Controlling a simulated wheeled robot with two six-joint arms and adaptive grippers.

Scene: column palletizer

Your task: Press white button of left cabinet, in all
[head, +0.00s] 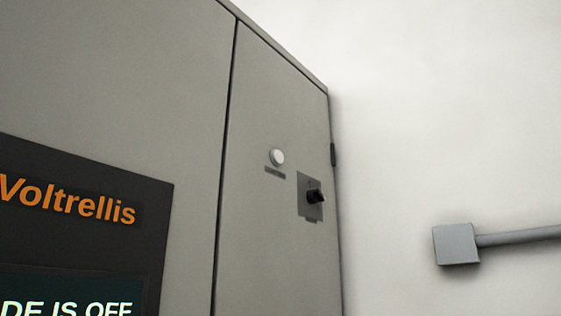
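A grey cabinet (252,245) fills the left half of the head view, seen at a slant from below. A round white button (277,157) sits on its narrow right-hand panel, above a small dark label (275,172). I cannot tell from this view whether the button is pressed in. Whether this is the left cabinet cannot be told, as no other cabinet shows. Neither of my grippers is in view.
A black rotary switch (315,196) on a grey plate sticks out right of and below the button. A dark panel (150,215) reads "Voltrellis". A grey box (456,244) with a conduit (520,236) is on the pale wall (440,120).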

